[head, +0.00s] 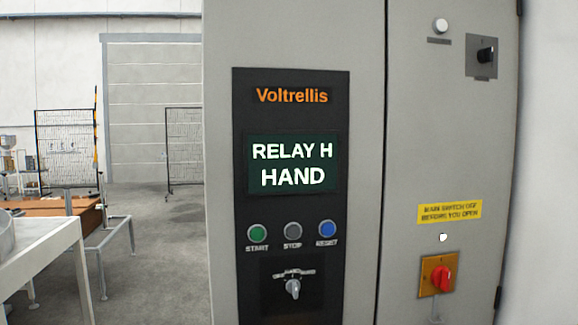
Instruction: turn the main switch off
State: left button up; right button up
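The main switch (441,278) is a red rotary knob on a yellow-orange plate, low on the right-hand door of the grey cabinet (420,120). The knob looks turned at a slant; I cannot read its position marks. A yellow label (449,212) above it reads "MAIN SWITCH OFF BEFORE YOU OPEN". A small white lamp (443,237) sits between label and switch and looks bright. Neither of my grippers is in the head view.
The left-hand black panel (292,210) has a screen (292,164) reading "RELAY H HAND", green, grey and blue buttons, and a selector knob (292,288). A black knob (486,54) is at upper right.

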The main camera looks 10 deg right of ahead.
aim_at(441, 277)
jog(key=z, duration=1.35)
